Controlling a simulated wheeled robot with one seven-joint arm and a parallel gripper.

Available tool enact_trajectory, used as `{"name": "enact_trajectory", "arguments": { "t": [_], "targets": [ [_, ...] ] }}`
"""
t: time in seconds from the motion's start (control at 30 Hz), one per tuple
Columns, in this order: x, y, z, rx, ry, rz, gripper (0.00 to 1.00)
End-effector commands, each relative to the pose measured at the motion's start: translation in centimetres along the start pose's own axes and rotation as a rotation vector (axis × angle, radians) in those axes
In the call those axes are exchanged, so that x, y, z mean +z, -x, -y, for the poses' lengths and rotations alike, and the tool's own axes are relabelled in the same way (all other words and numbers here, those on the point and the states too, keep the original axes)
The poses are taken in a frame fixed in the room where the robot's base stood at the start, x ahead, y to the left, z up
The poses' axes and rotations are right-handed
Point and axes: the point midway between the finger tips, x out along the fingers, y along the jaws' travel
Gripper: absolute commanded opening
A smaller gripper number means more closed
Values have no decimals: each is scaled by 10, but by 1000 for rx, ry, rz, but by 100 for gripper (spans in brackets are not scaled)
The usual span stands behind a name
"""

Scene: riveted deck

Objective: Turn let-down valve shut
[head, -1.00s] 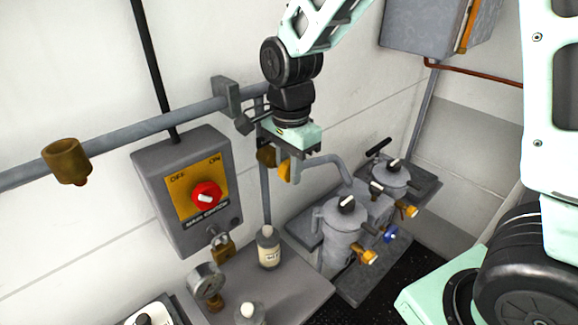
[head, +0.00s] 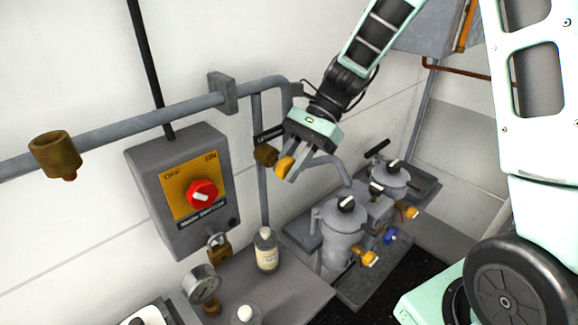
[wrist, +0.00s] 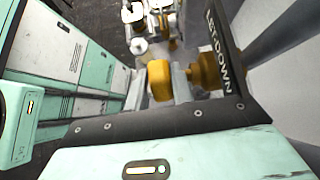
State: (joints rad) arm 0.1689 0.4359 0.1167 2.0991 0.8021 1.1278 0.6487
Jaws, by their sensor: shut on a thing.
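The let-down valve has a brass body (head: 265,155) on the vertical grey pipe and a yellow-orange handle (head: 285,167) facing out from it. In the wrist view, the handle (wrist: 159,80) sits between my two pale fingers, with the brass body (wrist: 207,70) just to its right. A dark plate (wrist: 219,42) lettered "LET-DOWN" is beside the body. My gripper (head: 287,172) is shut on the handle. My wrist comes in tilted from the upper right in the head view. The far side of the handle is hidden by the fingers.
A grey switch box (head: 184,190) with a red knob is on the wall to the left. A bottle (head: 266,250) and a pressure gauge (head: 204,284) stand below the valve. Grey filter housings (head: 342,235) with black handles are to the lower right.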

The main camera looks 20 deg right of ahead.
Motion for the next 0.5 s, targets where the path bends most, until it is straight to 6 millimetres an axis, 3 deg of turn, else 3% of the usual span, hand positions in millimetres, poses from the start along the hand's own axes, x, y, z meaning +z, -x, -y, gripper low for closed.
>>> {"name": "enact_trajectory", "arguments": {
  "t": [0.5],
  "targets": [
    [-6, 1, 1, -5, -3, 478, 1]
  ]
}}
